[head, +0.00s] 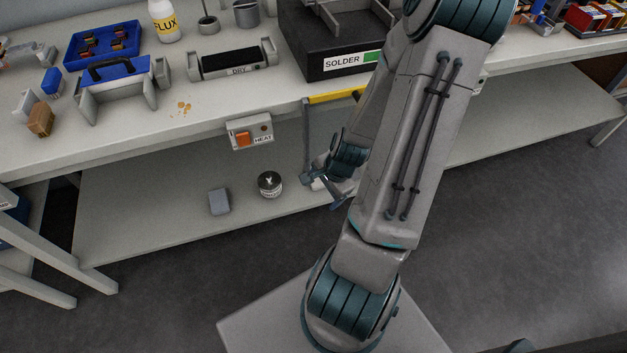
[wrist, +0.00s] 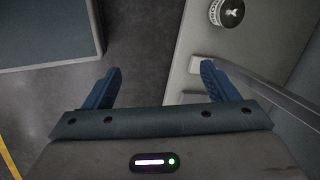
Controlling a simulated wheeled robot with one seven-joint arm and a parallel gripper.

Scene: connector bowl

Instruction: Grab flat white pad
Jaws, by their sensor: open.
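A flat whitish pad (wrist: 202,65) shows in the wrist view at the end of a grey bar (wrist: 262,86), close to the tip of my right finger. In the head view a pale piece (head: 308,178), apparently the same pad, sits at the foot of a thin upright bar (head: 306,140) under the bench. My gripper (wrist: 160,72) is open, with nothing between its fingers. In the head view my gripper (head: 322,192) is small and partly hidden by my arm, beside the pad. Whether a finger touches the pad I cannot tell.
The lower shelf (head: 150,235) holds a round tin (head: 269,184) and a grey block (head: 219,201). A HEAT switch box (head: 250,132) hangs from the bench edge. A yellow bar (head: 334,96) lies under the black SOLDER box (head: 330,40). Open floor (head: 530,220) is at right.

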